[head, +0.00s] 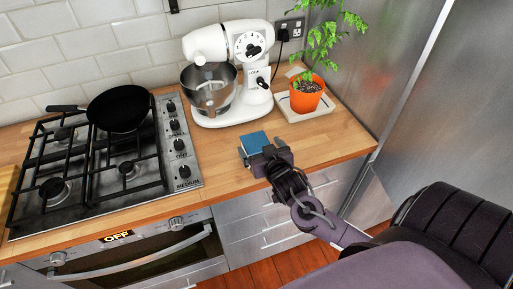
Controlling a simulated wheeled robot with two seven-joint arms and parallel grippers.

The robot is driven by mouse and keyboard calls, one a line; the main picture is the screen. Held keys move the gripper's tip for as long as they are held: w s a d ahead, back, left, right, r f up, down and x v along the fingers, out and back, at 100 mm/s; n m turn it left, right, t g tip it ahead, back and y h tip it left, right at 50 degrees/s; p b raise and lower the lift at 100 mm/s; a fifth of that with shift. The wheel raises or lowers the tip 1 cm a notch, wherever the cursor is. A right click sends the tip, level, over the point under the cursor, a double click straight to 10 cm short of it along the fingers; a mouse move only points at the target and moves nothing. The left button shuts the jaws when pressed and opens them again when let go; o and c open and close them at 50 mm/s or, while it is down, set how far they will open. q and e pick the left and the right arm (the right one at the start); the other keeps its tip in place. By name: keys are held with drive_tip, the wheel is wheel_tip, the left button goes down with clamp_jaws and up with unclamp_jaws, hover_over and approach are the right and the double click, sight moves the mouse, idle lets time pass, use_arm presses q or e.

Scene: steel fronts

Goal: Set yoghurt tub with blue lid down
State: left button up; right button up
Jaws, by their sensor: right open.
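The yoghurt tub's blue lid (254,141) shows in the head view, above the wooden counter between the hob and the counter's right end. The tub's body is mostly hidden under the lid and behind my gripper. My right gripper (257,159) is open at the near side of the tub, with its fingers close to it. I cannot tell whether a finger touches it. The tub appears upright on the counter near its front edge. My left gripper is not in view.
A white stand mixer (230,70) with a steel bowl stands behind the tub. A plant in an orange pot (306,97) stands on a pale tray to the right. A gas hob (90,160) with a black pan (118,108) is at the left. Bare counter (325,140) lies right of the tub.

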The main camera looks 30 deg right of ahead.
sight(256, 141)
drive_tip(key=p+x, duration=0.1)
drive_tip(key=x, duration=0.2)
drive_tip(key=shift+w+a+r, duration=0.1)
drive_tip(key=shift+w+a, duration=0.05)
drive_tip(key=shift+w, duration=0.25)
drive_tip(key=c, duration=1.3)
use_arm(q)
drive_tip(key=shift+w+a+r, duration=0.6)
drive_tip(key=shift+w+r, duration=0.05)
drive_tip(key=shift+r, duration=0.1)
use_arm(e)
drive_tip(key=shift+c, duration=0.9)
